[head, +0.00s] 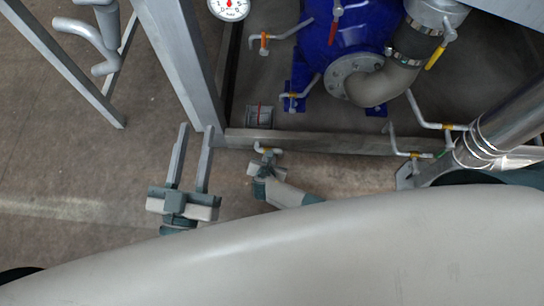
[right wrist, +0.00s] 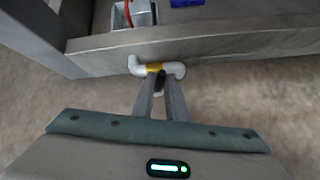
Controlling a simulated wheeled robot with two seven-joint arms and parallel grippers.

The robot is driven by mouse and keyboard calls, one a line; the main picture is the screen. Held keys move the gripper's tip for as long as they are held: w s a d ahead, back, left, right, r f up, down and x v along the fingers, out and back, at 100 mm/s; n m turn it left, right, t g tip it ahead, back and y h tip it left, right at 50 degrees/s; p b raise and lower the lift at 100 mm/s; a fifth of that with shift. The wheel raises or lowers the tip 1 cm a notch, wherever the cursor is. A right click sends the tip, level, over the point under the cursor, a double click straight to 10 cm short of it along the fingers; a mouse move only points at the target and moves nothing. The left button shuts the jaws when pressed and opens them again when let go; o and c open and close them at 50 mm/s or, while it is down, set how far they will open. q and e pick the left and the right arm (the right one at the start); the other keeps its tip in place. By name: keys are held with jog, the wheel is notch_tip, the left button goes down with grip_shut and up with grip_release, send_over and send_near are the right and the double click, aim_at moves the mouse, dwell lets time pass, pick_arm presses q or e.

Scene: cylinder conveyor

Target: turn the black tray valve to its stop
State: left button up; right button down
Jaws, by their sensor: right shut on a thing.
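The tray valve shows in the right wrist view as a short white pipe with a yellow band (right wrist: 153,68) at the foot of the grey frame beam. In the head view the valve (head: 268,150) sits just below the beam's front edge. My right gripper (right wrist: 160,84) is shut on the small dark handle below the yellow band; the fingertips hide most of the handle. The right gripper (head: 267,159) also shows in the head view. My left gripper (head: 197,130) is open and empty, its long fingers pointing toward the frame's corner post.
A grey frame beam (head: 330,143) runs behind the valve, with an upright post (head: 180,60) at left. A blue vessel (head: 345,45) and several pipes with red and yellow handles lie beyond. A small box (head: 258,117) stands behind the beam. Floor at left is mostly free.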

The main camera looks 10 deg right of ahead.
jog(key=shift+w+a+n+h, duration=0.15)
jog(key=shift+a+n+h, duration=0.25)
jog(key=shift+a+h, duration=0.25)
jog(key=c, duration=1.7)
grip_release()
jog(key=shift+c, duration=0.2)
